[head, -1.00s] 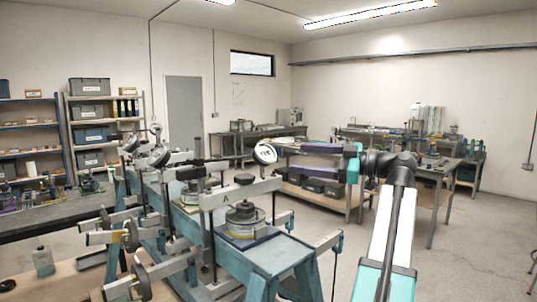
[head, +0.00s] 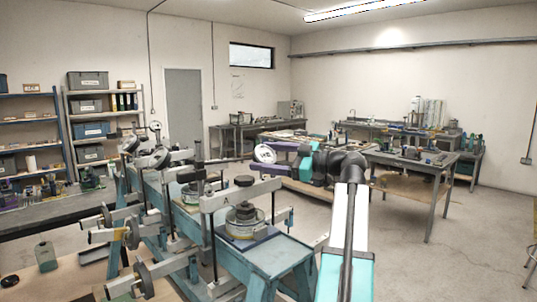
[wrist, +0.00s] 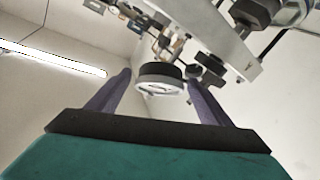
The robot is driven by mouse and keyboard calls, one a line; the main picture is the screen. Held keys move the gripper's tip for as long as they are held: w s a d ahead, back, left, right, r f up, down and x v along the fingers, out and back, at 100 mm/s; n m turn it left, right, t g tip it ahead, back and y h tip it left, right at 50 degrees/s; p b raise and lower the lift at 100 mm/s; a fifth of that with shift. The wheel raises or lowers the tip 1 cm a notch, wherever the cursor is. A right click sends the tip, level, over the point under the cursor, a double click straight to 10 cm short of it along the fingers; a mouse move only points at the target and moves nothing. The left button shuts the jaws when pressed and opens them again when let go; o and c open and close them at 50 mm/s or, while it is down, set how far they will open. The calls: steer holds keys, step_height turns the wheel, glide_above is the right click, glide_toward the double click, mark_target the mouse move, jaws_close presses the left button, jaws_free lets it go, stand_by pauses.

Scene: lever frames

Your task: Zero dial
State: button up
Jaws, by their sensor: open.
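In the wrist view the gripper (wrist: 158,75) shows a gap on both sides of the dial. I cannot tell whether either finger touches it. The dial's reading is too small to tell.
Below the lever stands a round weighted cell (head: 243,220) on the blue-green bench (head: 265,262). More lever frames with dials (head: 160,157) stand behind to the left. Workbenches (head: 410,160) line the back. The floor at right is clear.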

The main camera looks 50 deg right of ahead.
steer(key=shift+w, duration=0.15)
steer(key=c, duration=1)
steer(key=shift+c, duration=0.2)
steer(key=shift+a+f, duration=0.1)
steer(key=shift+f, duration=0.05)
steer(key=shift+a+f+m+t+h+b, duration=0.1)
steer(key=shift+m+t+h+b, duration=0.3)
steer(key=shift+m+h+b, duration=0.4)
steer(key=shift+r+m+t+h+b, duration=0.2)
steer(key=shift+m+t+h+b, duration=0.25)
steer(key=shift+m+h, duration=0.8)
steer(key=shift+y, duration=0.25)
